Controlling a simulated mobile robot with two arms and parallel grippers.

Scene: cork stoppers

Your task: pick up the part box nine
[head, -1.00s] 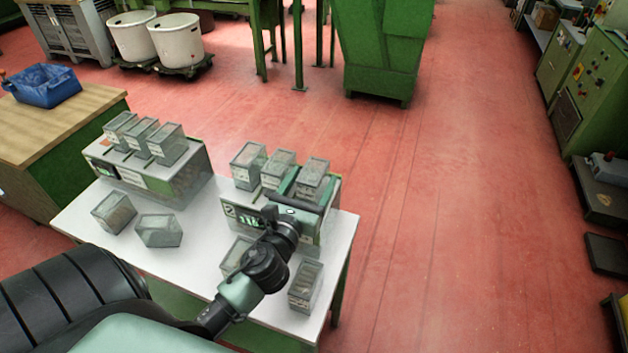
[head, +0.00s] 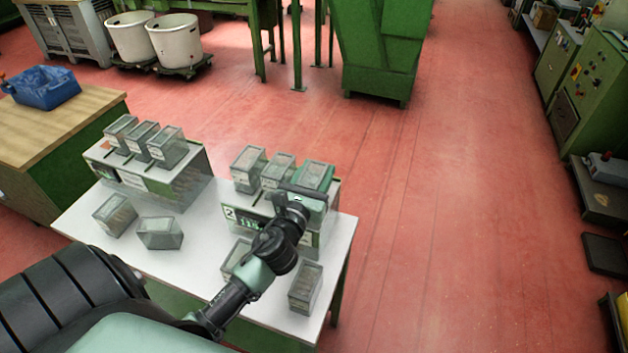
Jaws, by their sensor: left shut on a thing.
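Several grey, see-through part boxes stand on and around two grey stands on a white table. The number nine cannot be read on any of them. My left gripper (head: 300,188) is at the right end of the right stand (head: 236,217), shut on the rightmost part box (head: 317,174) of the row on top. The gripper and wrist hide the lower part of that box, and I cannot tell whether it still touches the stand. Beside it stand a middle part box (head: 277,170) and a left part box (head: 247,166). My right gripper is not in view.
The left stand (head: 190,184) carries three boxes (head: 143,139). Loose boxes lie at the left (head: 115,214) and centre-left (head: 160,233) of the white table (head: 195,262); another (head: 305,288) stands at the front right. One (head: 236,258) is partly behind my arm.

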